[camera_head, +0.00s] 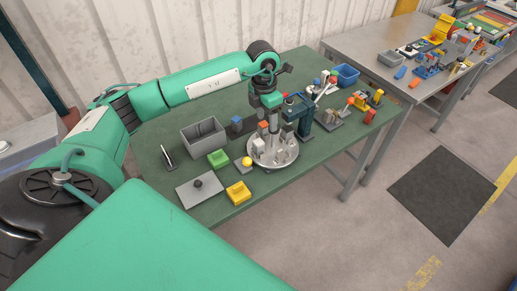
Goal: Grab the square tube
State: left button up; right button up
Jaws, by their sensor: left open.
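My left arm reaches across the green table (215,212), and my left gripper (273,124) points down over the round silver plate (270,160). The gripper is open, with its fingers close above the plate. Small upright parts stand on the plate, among them a pale block (259,145) and a dark part (287,132). I cannot tell for certain which of them is the square tube, as they are small and the gripper partly covers them. My right gripper is not in view.
A grey bin (203,138), a green block (218,159), a yellow block (238,193) and a grey plate with a dark knob (199,187) lie left of the round plate. A dark teal device (298,112) stands close on its right. A blue bin (346,75) is behind.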

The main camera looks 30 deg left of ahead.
pick_arm(q)
jog(key=a, duration=0.2)
jog(key=p, duration=0.3)
send_over(259, 142)
jog(key=shift+y, duration=0.4)
jog(key=f, duration=0.7)
jog(key=shift+d+f, duration=0.2)
jog(key=shift+f, duration=0.2)
jog(key=shift+f+p, duration=0.4)
jog(key=shift+p, duration=0.05)
jog(key=f, duration=0.1)
jog(key=f+p, duration=0.2)
jog(key=f, duration=0.1)
jog(key=shift+a, duration=0.3)
jog(key=shift+f, duration=0.3)
jog(key=c, duration=0.9)
jog(key=shift+c, duration=1.1)
jog(key=shift+r, duration=0.1)
